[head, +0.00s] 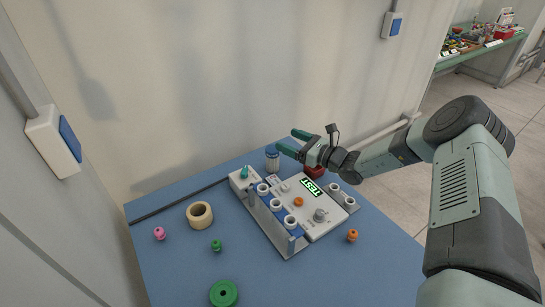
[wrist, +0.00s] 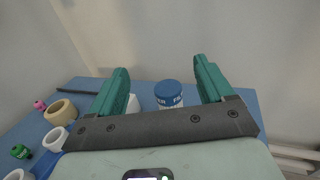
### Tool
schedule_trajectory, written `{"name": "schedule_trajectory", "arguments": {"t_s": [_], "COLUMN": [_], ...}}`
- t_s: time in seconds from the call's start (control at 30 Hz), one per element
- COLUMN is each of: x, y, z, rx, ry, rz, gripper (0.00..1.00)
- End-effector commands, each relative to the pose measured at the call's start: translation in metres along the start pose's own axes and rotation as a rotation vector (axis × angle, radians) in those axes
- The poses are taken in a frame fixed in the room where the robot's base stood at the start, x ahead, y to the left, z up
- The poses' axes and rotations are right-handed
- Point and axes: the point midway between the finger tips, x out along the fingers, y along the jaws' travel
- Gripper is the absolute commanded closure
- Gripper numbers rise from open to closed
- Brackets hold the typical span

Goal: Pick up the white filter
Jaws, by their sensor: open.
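The white filter appears to be the small white cylinder with a blue lid (head: 272,161), standing upright at the back edge of the blue table. In the wrist view, its blue lid and white, blue-marked side (wrist: 168,95) show between the fingers and beyond them. My gripper (head: 293,142) is open and empty, with green fingers, just above and to the right of the cylinder in the head view. In the wrist view the two fingertips (wrist: 161,66) are spread wide. The gripper appears apart from the cylinder.
A grey-white test fixture (head: 325,222) with white rings and a "TEST" display stands in front of the cylinder. A dark red block (head: 314,171) is below my gripper. A tan ring (head: 199,215), green ring (head: 223,293) and small knobs lie around. The wall rises behind.

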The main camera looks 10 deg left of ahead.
Motion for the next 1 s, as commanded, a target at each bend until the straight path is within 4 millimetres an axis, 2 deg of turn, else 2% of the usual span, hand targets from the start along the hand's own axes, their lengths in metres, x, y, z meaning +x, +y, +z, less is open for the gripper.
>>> {"name": "schedule_trajectory", "arguments": {"t_s": [0.17,0.4,0.53,0.77,1.0], "x": [0.000,0.000,0.000,0.018,0.057], "y": [0.000,0.000,0.000,0.000,0.001], "z": [-0.024,-0.073,-0.092,-0.090,-0.090], "rx": [0.001,0.001,0.000,-0.001,-0.003], "ry": [0.001,0.001,0.001,0.000,0.000], "rz": [-0.001,0.000,0.000,0.001,0.002], "gripper": [0.19,0.19,0.19,0.19,0.19]}}
